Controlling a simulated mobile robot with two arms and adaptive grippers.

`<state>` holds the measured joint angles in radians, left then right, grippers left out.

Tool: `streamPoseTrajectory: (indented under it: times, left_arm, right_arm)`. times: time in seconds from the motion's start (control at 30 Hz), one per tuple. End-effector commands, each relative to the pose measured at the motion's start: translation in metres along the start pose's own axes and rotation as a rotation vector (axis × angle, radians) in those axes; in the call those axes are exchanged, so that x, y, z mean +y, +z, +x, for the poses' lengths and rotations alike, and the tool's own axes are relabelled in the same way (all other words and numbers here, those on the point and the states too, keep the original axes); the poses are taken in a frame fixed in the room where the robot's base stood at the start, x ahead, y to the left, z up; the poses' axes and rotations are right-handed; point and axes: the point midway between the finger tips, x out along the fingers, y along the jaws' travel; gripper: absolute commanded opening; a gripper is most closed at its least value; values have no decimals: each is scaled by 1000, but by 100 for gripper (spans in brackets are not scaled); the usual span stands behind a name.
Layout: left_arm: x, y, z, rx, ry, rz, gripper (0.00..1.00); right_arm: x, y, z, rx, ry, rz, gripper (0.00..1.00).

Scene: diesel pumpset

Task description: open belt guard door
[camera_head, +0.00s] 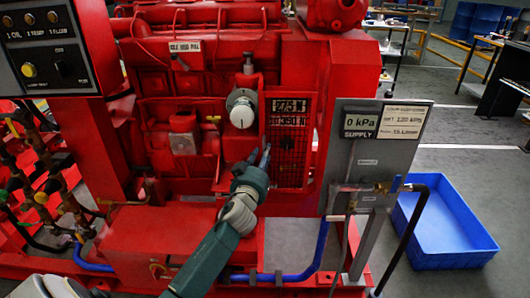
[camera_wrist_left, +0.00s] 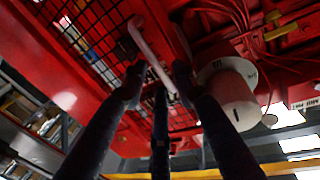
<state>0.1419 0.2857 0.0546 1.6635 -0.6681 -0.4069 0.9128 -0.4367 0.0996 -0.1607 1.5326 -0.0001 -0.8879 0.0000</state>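The belt guard door (camera_head: 290,150) is a red frame with black mesh on the red pumpset, carrying two force readouts. It looks shut. In the left wrist view the mesh door (camera_wrist_left: 85,35) fills the upper left, and a pale bar-like handle (camera_wrist_left: 148,48) runs in front of it. My left gripper (camera_head: 260,156) is at the door's left edge. In the left wrist view its dark fingers (camera_wrist_left: 158,85) are apart, with the lower end of the handle between them. I cannot tell whether they touch it. My right gripper is not in view.
A white round knob (camera_head: 241,107) is just left of the door and above my gripper. A grey supply panel (camera_head: 343,165) with a pipe stands to the right. A blue crate (camera_head: 440,258) lies on the floor at right. A control box (camera_head: 48,50) is at upper left.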

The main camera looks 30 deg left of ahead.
Motion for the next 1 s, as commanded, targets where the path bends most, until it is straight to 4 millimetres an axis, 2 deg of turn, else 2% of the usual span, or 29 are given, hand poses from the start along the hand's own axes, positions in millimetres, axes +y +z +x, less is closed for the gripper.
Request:
streamPoseTrajectory:
  times: [0.03,0.2,0.53,0.7,1.0]
  left_arm:
    - [0,0,8,1,0,1,29]
    - [0,0,24,0,1,1,29]
    - [0,0,27,0,1,0,29]
    - [0,1,27,-1,0,0,0]
    - [0,1,27,-1,-3,0,0]
  right_arm:
    - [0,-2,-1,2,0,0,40]
    - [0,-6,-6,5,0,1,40]
    - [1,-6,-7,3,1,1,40]
    - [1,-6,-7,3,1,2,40]
    - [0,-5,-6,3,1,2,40]
